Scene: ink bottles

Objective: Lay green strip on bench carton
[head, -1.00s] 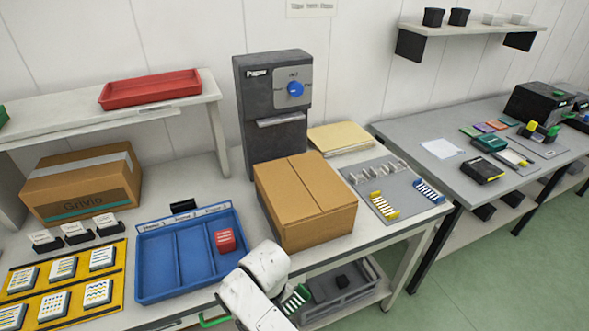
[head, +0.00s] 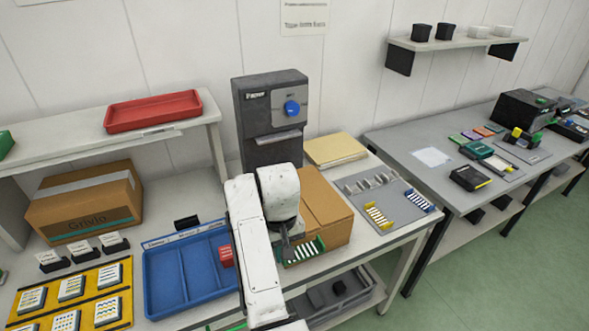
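The green strip (head: 304,252), with white bars across it, hangs at the dark tip of my gripper (head: 286,244) in the head view. My gripper seems shut on its left end, though the fingers are small and partly hidden by my white arm. The brown bench carton (head: 328,205) is closed and stands on the bench in front of the dark grey machine. The strip overlaps the carton's lower front in the picture; I cannot tell whether they touch. My arm hides the carton's left part.
A blue divided tray (head: 163,285) with a red block (head: 226,256) lies left of my arm. A grey mat (head: 392,200) with yellow and blue strips lies right of the carton. The dark grey machine (head: 255,110) stands behind. Another carton (head: 85,203) is at far left.

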